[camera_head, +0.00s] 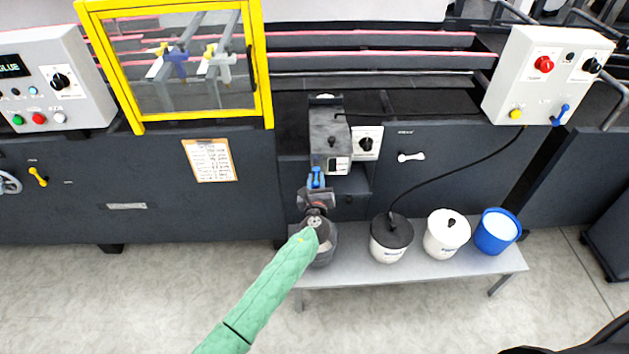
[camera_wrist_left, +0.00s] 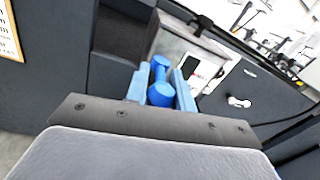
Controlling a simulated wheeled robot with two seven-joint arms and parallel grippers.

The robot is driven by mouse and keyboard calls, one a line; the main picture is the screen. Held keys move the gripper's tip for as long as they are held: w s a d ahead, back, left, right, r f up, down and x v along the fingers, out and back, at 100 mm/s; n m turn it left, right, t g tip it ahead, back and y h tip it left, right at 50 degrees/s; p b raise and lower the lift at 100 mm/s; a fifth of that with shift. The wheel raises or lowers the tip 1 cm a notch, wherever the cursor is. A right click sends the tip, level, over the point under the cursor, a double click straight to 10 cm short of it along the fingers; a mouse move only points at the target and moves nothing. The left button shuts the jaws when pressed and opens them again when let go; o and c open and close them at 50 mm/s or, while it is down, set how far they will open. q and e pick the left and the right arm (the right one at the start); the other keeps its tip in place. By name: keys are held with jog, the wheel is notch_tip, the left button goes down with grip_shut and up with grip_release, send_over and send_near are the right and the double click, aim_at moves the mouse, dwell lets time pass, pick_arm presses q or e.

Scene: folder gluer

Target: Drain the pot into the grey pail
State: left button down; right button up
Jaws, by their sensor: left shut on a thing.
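The pot (camera_head: 328,132) is a dark grey box unit on the machine front, with a small white display panel low on it. A blue drain handle (camera_wrist_left: 160,92) sticks out below it. My left gripper (camera_head: 316,183) is shut on this handle, with a light blue finger on each side of it in the left wrist view (camera_wrist_left: 162,88). The grey pail (camera_head: 327,256) stands on the bench below, partly hidden by my left wrist and green-sleeved arm. I cannot see any flow or what the pail holds. My right gripper is not in view.
On the grey bench (camera_head: 440,270) stand a white pail with a black lid (camera_head: 390,250), a white lidded pail (camera_head: 445,238) and a blue pail (camera_head: 497,231) with white contents. A black hose runs from the black lid. A control box (camera_head: 545,75) hangs at upper right.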

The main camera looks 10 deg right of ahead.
pick_arm(q)
jog(key=c, duration=1.2)
grip_release()
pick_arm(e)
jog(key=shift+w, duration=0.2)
pick_arm(q)
jog(key=shift+s+f, duration=0.1)
jog(key=shift+s, duration=0.15)
jog(key=s+a+b, duration=0.1)
jog(key=s+b, duration=0.1)
jog(key=s, duration=0.5)
jog(key=shift+a, duration=0.25)
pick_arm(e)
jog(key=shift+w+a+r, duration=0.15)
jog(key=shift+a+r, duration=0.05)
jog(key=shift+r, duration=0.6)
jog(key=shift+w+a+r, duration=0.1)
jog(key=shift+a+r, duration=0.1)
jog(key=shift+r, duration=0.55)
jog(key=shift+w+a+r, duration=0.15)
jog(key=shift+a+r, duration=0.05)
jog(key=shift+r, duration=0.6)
